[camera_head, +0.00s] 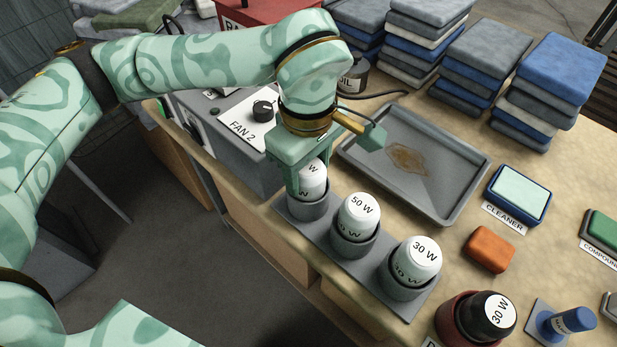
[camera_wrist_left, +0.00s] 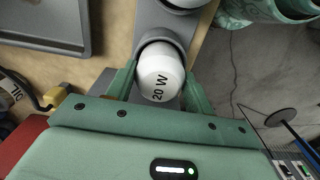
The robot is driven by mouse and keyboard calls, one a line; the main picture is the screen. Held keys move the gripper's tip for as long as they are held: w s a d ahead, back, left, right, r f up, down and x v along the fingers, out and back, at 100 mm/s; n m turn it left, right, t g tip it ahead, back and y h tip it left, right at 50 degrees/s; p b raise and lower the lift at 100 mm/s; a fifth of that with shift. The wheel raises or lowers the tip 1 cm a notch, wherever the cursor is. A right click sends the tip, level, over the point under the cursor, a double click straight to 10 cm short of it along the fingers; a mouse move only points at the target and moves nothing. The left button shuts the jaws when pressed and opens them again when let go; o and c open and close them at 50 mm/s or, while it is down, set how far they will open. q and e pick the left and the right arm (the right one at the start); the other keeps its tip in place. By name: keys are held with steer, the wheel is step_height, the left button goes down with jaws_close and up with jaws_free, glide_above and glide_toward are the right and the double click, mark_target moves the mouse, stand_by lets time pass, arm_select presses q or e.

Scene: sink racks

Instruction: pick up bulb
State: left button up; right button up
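A white bulb marked 20 W (camera_wrist_left: 158,82) sits upright in a grey cup, the farthest of a row; in the head view it (camera_head: 312,180) is partly hidden by my gripper. My left gripper (camera_head: 308,182) points down over this bulb. In the left wrist view its fingers (camera_wrist_left: 160,88) stand on either side of the bulb, very close to it; I cannot tell whether they touch. Two more white bulbs, marked 50 W (camera_head: 359,213) and 30 W (camera_head: 416,258), stand in the same row. My right gripper is not in view.
A grey tray (camera_head: 455,200) with a brown stain lies behind the row. A black 30 W bulb (camera_head: 487,315) stands in a red cup at the front right. An orange block (camera_head: 490,249) and a cleaner pad (camera_head: 519,193) lie nearby. A FAN 2 box (camera_head: 232,112) stands left of my gripper.

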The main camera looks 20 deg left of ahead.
arm_select(q)
steer(key=c, duration=0.4)
steer(key=shift+r, duration=0.15)
